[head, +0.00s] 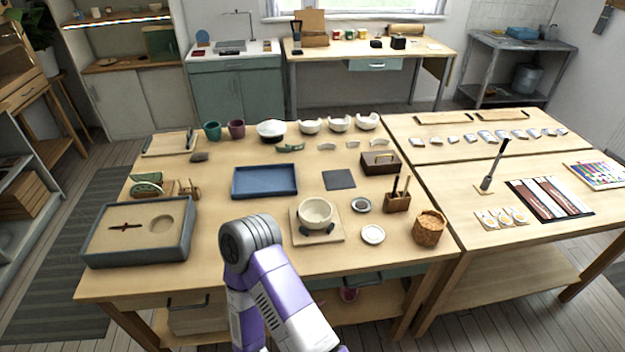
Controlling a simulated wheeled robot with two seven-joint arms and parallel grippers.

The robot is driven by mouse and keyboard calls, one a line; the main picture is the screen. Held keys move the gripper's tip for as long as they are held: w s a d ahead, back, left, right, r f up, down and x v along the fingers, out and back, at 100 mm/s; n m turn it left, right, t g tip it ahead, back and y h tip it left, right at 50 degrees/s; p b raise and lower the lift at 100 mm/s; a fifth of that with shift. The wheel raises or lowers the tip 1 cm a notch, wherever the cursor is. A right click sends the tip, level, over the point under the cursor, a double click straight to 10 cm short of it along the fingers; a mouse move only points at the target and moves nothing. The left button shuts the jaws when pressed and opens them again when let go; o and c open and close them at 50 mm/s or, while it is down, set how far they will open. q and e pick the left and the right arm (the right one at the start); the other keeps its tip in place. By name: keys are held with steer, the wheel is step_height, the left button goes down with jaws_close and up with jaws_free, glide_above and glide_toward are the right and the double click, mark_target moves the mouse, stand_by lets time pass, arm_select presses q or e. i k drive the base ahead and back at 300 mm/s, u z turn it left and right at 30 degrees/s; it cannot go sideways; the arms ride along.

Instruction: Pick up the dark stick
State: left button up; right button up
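A short dark stick-like piece (125,227) lies on the sand-coloured bed of a grey-framed tray (186,243) at the left. I cannot tell which of these is the dark stick. One of my arms, purple and white, rises from the bottom centre in front of the table edge. Neither gripper shows in this view.
A cream bowl (314,211) sits on a wooden board near the centre. A blue tray (264,181), a wicker basket (429,228) and a white dish (373,234) are nearby. Bare tabletop lies between the grey tray and the board.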

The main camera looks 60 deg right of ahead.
mark_target(397, 177)
steer(key=u, duration=1)
steer(key=k, duration=1.7)
steer(key=z, duration=1.75)
